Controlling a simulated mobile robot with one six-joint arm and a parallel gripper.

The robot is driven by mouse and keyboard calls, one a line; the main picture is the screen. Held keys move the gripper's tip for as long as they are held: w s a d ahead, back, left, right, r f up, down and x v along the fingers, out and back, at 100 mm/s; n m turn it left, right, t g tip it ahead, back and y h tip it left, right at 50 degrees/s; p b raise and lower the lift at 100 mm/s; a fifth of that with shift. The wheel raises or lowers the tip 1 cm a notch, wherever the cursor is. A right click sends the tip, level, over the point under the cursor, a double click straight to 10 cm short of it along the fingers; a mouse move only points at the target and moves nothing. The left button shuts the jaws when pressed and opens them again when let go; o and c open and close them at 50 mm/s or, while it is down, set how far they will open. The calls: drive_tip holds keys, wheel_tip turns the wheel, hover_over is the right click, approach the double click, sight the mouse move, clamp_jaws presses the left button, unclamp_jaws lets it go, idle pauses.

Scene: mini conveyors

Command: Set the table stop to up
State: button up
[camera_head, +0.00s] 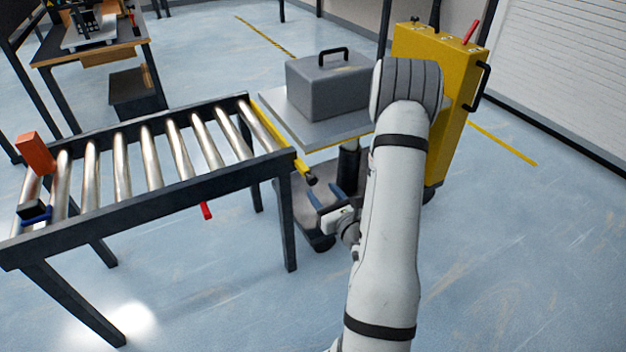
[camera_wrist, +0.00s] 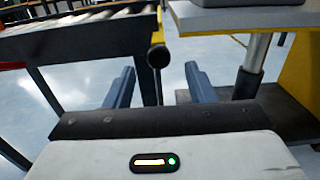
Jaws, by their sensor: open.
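The roller table (camera_head: 150,185) stands at the left, with a yellow bar (camera_head: 272,130) along its right end, which looks like the table stop. The bar ends at the near corner in a black knob (camera_head: 311,180). The bar lies about level with the table's end; I cannot tell its exact setting. My gripper (camera_head: 326,195) is open and empty just in front of the knob. In the wrist view the knob (camera_wrist: 158,57) shows between the two blue fingers of my gripper (camera_wrist: 158,72), apart from both.
A cart with a grey top (camera_head: 290,125) bears a grey toolbox (camera_head: 325,85) close behind my gripper. Its yellow column (camera_head: 455,75) has a red lever (camera_head: 470,32). An orange block (camera_head: 36,152) is at the table's left end. A red tab (camera_head: 206,210) hangs below the table.

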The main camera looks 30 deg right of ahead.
sight(314, 181)
drive_tip(key=w, duration=0.3)
drive_tip(key=w+b, duration=0.1)
drive_tip(key=w, duration=0.2)
drive_tip(key=shift+w+a, duration=0.2)
drive_tip(key=shift+w, duration=0.15)
clamp_jaws()
